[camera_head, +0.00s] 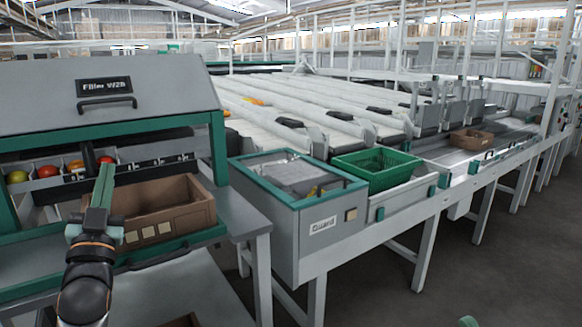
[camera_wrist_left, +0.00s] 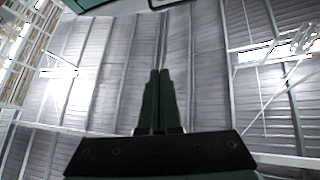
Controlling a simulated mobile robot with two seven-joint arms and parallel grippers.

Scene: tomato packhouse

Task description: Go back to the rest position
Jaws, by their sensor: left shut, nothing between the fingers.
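My left gripper (camera_head: 107,172) stands upright in the head view, in front of the filler machine (camera_head: 160,92) and at the left end of a brown crate (camera_head: 178,201). Its two green fingers are together with nothing between them. In the left wrist view the shut fingers (camera_wrist_left: 159,75) point up toward the roof. The left arm's dark forearm comes up from the bottom left.
Tomatoes (camera_head: 48,171) sit in the filler's channel behind the gripper. A guarded box (camera_head: 322,226) and a green crate (camera_head: 375,186) stand to the right on the line. Another brown crate (camera_head: 471,139) is farther right. The floor (camera_head: 440,285) at lower right is clear.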

